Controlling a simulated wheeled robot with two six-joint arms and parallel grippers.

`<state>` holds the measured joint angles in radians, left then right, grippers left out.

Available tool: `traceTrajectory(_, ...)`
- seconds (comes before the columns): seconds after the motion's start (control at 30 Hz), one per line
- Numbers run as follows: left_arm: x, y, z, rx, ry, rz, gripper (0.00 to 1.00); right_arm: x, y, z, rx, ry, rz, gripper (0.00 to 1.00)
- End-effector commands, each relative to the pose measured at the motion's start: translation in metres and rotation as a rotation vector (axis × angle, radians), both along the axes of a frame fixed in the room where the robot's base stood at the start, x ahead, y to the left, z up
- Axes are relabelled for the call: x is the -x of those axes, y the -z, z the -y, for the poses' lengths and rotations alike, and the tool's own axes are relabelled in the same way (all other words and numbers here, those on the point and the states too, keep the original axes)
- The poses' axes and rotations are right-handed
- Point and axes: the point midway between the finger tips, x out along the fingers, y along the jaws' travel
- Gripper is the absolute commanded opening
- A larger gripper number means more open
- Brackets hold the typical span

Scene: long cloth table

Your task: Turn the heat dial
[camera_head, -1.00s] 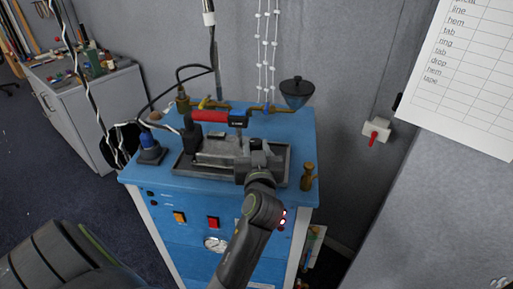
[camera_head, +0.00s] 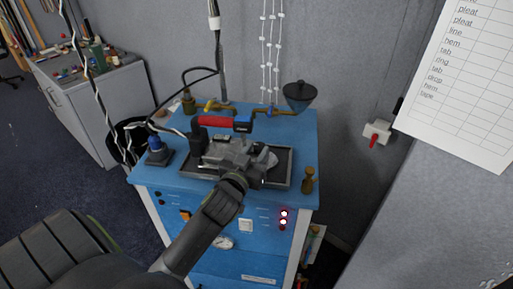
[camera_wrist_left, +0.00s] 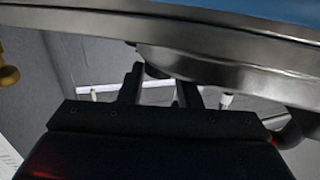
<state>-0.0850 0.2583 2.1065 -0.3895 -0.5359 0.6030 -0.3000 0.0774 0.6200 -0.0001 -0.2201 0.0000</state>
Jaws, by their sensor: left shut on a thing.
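The iron (camera_head: 222,150), with a grey metal body and a red handle (camera_head: 212,121), sits on a dark tray (camera_head: 290,168) on top of the blue station. My left gripper (camera_head: 254,164) is at the right part of the iron, low over the tray. In the left wrist view its fingers (camera_wrist_left: 160,85) reach to a small dark rounded piece under shiny metal (camera_wrist_left: 200,65). This piece seems to be the heat dial (camera_wrist_left: 153,71), and the gripper appears shut on it. The head view hides the dial behind the gripper. My right gripper is not in view.
The blue station (camera_head: 180,178) has a white switch (camera_head: 246,225), red lights (camera_head: 283,218) and a gauge (camera_head: 223,242) on its front. A brown wooden piece (camera_head: 309,179) stands right of the tray.

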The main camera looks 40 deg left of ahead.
Motion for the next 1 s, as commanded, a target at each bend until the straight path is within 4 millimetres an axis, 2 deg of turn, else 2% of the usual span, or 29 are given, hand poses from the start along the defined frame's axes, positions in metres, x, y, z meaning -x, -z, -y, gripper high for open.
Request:
traceTrajectory(0.6,0.0,0.0028,-0.0017,0.001,0.05,-0.005,0.08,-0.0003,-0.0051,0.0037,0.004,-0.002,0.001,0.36)
traceTrajectory(0.63,-0.0001,0.0028,-0.0017,0.001,0.05,-0.006,0.35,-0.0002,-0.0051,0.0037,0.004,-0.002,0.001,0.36)
traceTrajectory(0.67,0.0,0.0028,-0.0017,0.001,0.05,-0.005,0.39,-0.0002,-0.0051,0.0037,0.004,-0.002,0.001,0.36)
traceTrajectory(1.0,0.0022,0.0016,-0.001,0.0,0.051,-0.002,0.4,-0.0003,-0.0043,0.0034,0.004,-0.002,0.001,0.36)
